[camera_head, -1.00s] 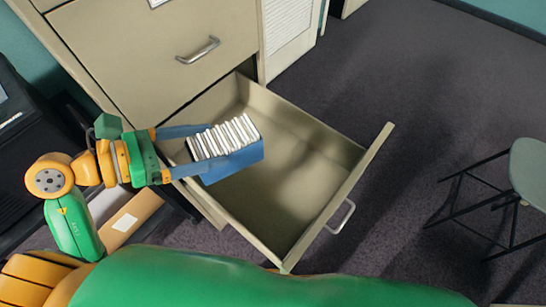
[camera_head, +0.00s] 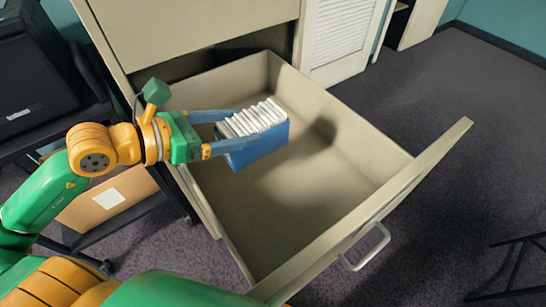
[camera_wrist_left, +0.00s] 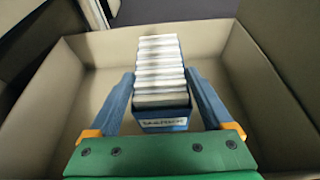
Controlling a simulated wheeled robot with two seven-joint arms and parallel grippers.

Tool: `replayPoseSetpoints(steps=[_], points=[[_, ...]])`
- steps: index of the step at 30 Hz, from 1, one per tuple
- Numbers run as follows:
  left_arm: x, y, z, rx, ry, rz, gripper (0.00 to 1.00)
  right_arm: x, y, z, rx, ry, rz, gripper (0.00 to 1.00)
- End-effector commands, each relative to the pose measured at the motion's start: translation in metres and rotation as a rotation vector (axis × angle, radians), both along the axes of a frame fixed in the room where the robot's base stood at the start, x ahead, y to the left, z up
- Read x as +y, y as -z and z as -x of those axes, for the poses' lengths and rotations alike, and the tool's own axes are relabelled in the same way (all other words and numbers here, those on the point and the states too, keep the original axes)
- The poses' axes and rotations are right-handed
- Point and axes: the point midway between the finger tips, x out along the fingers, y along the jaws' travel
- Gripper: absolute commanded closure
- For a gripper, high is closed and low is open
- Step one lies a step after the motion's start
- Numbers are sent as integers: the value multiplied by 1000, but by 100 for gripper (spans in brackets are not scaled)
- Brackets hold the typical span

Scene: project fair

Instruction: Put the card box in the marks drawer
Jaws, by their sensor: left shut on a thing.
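The card box (camera_head: 258,150) is blue and open-topped, with a row of white cards in it. It also shows in the left wrist view (camera_wrist_left: 163,124), with a label on its near end. My left gripper (camera_head: 238,132) is shut on the box, one finger along each side. The marks drawer (camera_head: 340,205) is pulled open, and its inside looks empty. The box is over the drawer's left part, inside its outline in the head view. I cannot tell whether its underside touches the drawer floor. My right gripper is not in view.
The cabinet front (camera_head: 190,30) rises behind the drawer. The drawer's front panel with its handle (camera_head: 366,248) sticks out at right. A cardboard box (camera_head: 108,200) stands at left beside a dark case (camera_head: 40,90). Chair legs (camera_head: 510,265) show at lower right.

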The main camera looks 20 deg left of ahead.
Motion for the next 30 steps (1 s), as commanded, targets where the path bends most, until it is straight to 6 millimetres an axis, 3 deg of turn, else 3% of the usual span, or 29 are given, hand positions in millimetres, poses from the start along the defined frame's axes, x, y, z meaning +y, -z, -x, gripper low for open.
replayPoseSetpoints(steps=[11,16,25,30], points=[[-35,19,-60,-8,-3,9,96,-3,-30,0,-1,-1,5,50],[-53,66,-87,-1,-3,3,95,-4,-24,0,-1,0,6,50],[-62,116,-103,1,-1,-2,95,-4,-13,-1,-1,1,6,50],[-62,120,-102,-3,0,-2,95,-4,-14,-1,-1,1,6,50]])
